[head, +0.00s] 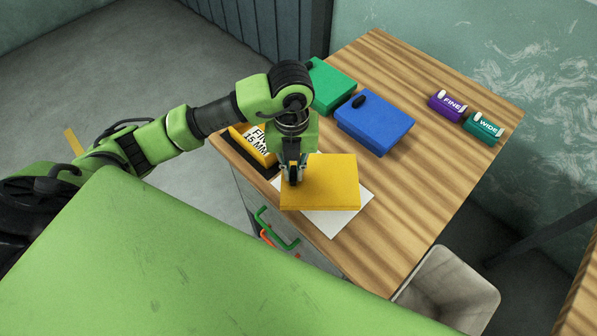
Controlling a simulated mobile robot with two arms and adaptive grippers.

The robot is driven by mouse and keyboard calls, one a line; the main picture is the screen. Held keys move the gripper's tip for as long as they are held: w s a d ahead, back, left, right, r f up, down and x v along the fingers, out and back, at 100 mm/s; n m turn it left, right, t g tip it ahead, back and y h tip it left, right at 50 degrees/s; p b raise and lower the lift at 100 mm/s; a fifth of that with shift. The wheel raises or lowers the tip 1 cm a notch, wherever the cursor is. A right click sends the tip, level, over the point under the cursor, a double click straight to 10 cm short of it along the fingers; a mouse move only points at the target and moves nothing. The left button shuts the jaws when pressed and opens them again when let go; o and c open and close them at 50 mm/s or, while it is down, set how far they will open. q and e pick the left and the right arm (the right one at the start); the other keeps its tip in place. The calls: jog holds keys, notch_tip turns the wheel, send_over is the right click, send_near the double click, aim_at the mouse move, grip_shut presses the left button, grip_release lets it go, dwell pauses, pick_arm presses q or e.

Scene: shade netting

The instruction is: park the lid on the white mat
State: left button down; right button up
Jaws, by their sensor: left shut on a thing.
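My left gripper (292,178) points down and is shut on the yellow lid (328,183), near the lid's left side. The lid is flat and level over the white mat (338,222). It covers much of the mat, whose front corner and right edge show. I cannot tell whether the lid touches the mat or hangs just above it. My right gripper is not in view.
A blue box (376,125) and a green box (332,88) with black knobs stand behind the lid. Purple "FINE" (447,106) and teal "WIDE" (484,128) rolls lie at the far right. The wooden table (420,190) is clear right of the mat. A bin (452,285) stands below the edge.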

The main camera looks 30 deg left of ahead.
pick_arm(q)
jog(key=shift+w+d+f, duration=0.2)
jog(key=shift+w+f, duration=0.5)
jog(key=shift+f, duration=0.2)
notch_tip(320, 180, down, 3)
jog(key=shift+r+p, duration=0.1)
jog(key=shift+p, duration=1.05)
jog(key=shift+f, duration=0.2)
jog(key=shift+w+f, duration=0.1)
jog(key=shift+f, duration=0.05)
jog(key=c, duration=2.1)
grip_release()
